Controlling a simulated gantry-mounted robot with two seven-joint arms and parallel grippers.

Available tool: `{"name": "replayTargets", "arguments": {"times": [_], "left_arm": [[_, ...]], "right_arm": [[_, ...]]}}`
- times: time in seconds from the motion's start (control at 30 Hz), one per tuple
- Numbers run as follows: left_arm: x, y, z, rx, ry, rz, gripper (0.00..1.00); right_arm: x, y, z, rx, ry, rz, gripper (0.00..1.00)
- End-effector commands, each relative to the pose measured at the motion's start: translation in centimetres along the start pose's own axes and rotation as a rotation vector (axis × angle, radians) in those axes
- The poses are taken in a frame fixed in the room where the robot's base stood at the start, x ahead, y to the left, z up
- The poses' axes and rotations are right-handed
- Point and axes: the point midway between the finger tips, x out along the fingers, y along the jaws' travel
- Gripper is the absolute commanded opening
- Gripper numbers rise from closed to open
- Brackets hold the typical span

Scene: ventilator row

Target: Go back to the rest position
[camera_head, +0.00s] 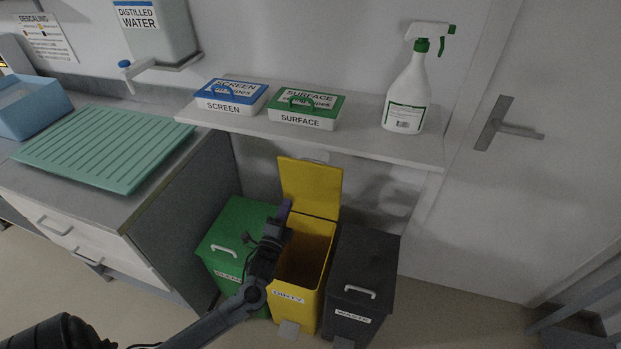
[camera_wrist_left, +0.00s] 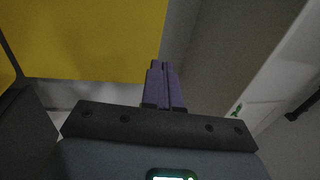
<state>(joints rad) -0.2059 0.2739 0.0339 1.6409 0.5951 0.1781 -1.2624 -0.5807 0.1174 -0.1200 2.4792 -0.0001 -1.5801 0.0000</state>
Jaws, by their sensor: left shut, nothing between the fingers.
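My left gripper (camera_head: 284,211) is in front of the raised lid of the yellow bin marked DIRTY, above the bin's opening. Its arm comes in from the bottom left and passes over the green bin's right side. In the left wrist view the purple fingers (camera_wrist_left: 165,86) are together with nothing between them. The yellow bin (camera_head: 300,290) stands open, its yellow lid (camera_head: 311,188) upright against the wall side. A yellow surface (camera_wrist_left: 90,40) fills the upper left of the left wrist view. My right gripper is in neither view.
A green bin (camera_head: 229,232) and a dark WASTE bin (camera_head: 361,270), both closed, flank the yellow one. The shelf (camera_head: 340,135) above carries a blue SCREEN box (camera_head: 231,95), a green SURFACE box (camera_head: 305,108) and a spray bottle (camera_head: 410,95). A counter (camera_head: 75,200) stands left; a door (camera_head: 540,150) is right.

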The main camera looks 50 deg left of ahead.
Motion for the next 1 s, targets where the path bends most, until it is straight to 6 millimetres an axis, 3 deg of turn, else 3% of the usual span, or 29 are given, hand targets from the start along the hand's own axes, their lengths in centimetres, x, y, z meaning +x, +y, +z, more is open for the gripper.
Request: {"name": "replayTargets", "arguments": {"times": [0.23, 0.33, 0.47, 0.73, 0.83, 1.0], "left_arm": [[-2.2, 1.4, 0.5, 0.012, 0.002, 0.035, 0.0], [-4.9, 2.5, -0.1, 0.002, 0.021, 0.073, 0.0], [-8.9, 2.2, -4.0, -0.121, 0.094, 0.207, 0.0], [-17.9, 1.7, -12.1, -0.549, 0.125, 0.766, 0.0], [-21.8, 0.5, -14.0, -0.668, 0.072, 0.984, 0.0], [-26.9, -1.7, -15.0, -0.772, -0.09, 1.261, 0.0]], "right_arm": [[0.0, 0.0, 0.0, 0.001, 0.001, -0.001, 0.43], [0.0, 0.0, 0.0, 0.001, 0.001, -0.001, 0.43], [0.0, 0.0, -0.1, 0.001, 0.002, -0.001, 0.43], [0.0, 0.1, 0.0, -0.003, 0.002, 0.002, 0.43], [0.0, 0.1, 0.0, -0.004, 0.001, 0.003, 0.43], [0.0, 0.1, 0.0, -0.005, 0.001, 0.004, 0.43]]}}
